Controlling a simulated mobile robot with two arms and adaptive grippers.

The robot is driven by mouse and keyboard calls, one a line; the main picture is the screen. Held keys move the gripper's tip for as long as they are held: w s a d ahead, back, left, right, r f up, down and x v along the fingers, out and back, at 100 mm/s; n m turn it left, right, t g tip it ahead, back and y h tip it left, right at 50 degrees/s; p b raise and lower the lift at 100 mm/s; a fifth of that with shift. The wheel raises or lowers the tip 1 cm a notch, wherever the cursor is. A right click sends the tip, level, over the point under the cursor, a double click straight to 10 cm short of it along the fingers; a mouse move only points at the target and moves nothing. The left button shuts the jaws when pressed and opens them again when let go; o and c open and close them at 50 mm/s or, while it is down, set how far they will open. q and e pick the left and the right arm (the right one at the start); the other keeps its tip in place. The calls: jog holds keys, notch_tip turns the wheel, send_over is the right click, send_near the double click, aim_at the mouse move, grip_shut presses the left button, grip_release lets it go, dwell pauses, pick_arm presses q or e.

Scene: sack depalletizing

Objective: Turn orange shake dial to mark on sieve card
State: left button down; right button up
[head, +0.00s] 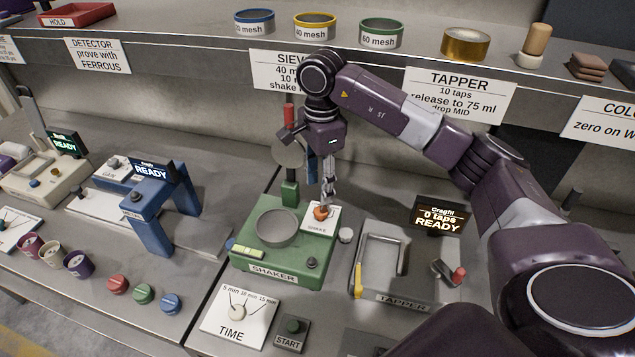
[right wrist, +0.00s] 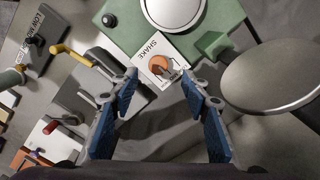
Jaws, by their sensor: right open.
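The orange shake dial (head: 321,213) sits on a white SHAKE plate at the back right of the green shaker (head: 241,262). In the right wrist view the dial (right wrist: 159,65) shows with dark marks beside it on the plate (right wrist: 146,60); their labels are too small to read. My right gripper (head: 327,196) points down just above the dial. In the right wrist view its open fingers (right wrist: 160,84) lie on either side of the dial, apparently without touching it. The sieve card (head: 275,70) hangs at the shelf edge; my right arm hides its right part. My left gripper is not seen.
A round pan (head: 277,228) stands on the shaker, left of the dial. The tapper (head: 390,290) with its grey frame is to the right. A TIME dial card (head: 237,318) and START button (head: 293,326) lie in front. Sieves line the shelf above.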

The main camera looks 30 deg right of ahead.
aim_at(321, 211)
jog(key=shift+s+d+f+p, duration=0.15)
jog(key=shift+f+p, duration=0.05)
jog(key=shift+p, duration=0.1)
jog(key=shift+s+f+p, duration=0.25)
jog(key=shift+f+p, duration=0.3)
jog(key=shift+f, duration=0.7)
notch_tip(321, 211, down, 3)
jog(key=shift+w+r+p, duration=0.1)
jog(key=shift+r+p, duration=0.1)
jog(key=shift+p, duration=0.15)
jog(key=shift+w+f, duration=0.15)
jog(key=shift+f, duration=0.65)
jog(key=c, duration=1.2)
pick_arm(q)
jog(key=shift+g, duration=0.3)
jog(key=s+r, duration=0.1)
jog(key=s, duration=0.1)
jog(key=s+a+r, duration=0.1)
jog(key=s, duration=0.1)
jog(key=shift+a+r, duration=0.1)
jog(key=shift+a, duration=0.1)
pick_arm(e)
jog(key=shift+o, duration=0.2)
